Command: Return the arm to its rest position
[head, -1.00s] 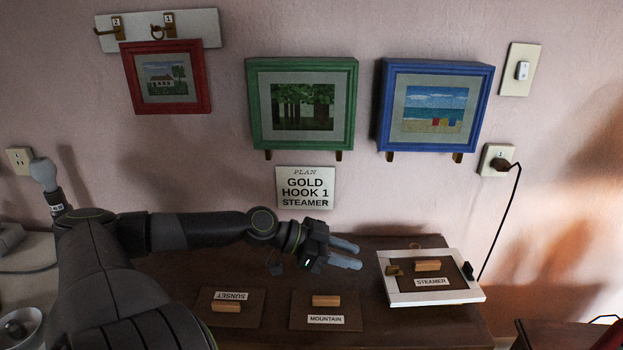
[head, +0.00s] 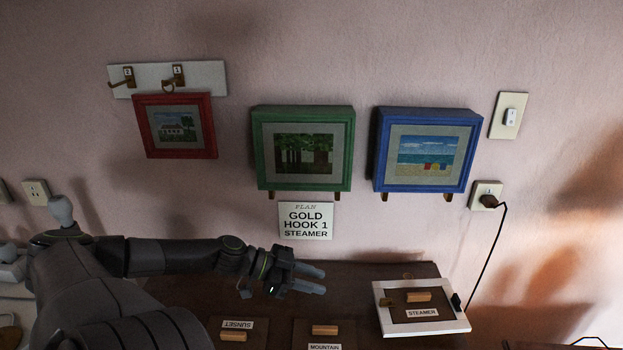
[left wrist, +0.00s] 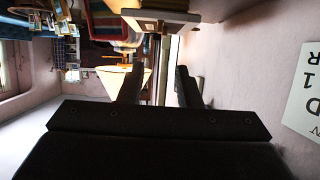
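My left arm reaches in from the left in the head view. Its gripper (head: 308,279) is above the dark wooden cabinet top (head: 270,310), its two fingers apart with nothing between them. In the left wrist view the gripper (left wrist: 160,85) also shows two dark fingers spread with a gap and no held object. It is apart from the white-framed steamer picture (head: 381,312) to its right. My right arm and gripper are not in view.
A red-framed picture (head: 176,124) hangs below the hook rail (head: 206,76). Green-framed (head: 301,110) and blue-framed (head: 427,113) pictures are on the wall. A plan card (head: 305,221) is above the gripper. Sunset (head: 250,324) and mountain (head: 324,346) boards lie near the front. A cord (head: 489,246) hangs at right.

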